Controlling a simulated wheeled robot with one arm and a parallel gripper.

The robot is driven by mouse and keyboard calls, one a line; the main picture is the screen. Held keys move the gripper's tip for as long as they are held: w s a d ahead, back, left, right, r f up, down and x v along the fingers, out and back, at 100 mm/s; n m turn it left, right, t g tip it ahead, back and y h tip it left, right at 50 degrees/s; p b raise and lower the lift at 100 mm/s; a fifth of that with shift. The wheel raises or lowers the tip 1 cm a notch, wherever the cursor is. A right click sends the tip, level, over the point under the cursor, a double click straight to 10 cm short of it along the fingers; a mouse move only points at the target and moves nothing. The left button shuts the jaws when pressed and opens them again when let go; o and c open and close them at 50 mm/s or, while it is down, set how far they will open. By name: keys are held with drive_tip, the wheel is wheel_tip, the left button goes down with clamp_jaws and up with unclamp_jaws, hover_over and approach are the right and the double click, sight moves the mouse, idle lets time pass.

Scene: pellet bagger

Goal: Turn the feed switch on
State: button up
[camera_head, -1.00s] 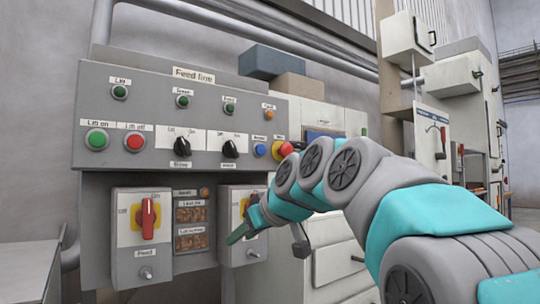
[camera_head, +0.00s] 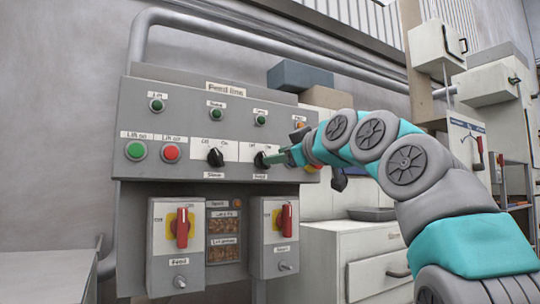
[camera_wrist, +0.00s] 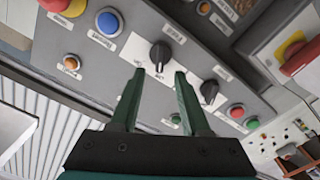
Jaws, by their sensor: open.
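The grey control panel (camera_head: 140,100) is titled "Feed line". My gripper (camera_head: 271,159) is at the right black switch. In the wrist view, my open gripper (camera_wrist: 159,72) has its green fingers to either side of this switch (camera_wrist: 160,54), with the knob just beyond the tips; I cannot tell whether they touch. Below, a box labelled "Feed" has a red handle (camera_head: 182,228), upright on a yellow plate.
A second lower box has an upright red handle (camera_head: 287,217). A green button (camera_head: 135,150) and a red button (camera_head: 171,152) are at the panel's left. A blue button (camera_wrist: 108,22) sits beside the switch in the wrist view. White cabinets (camera_head: 375,240) stand at right.

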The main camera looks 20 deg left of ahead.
drive_tip(key=p+x, duration=0.2)
drive_tip(key=x, duration=0.3)
drive_tip(key=shift+w+a, duration=0.1)
drive_tip(key=shift+a, duration=0.05)
clamp_jaws()
idle(0.4)
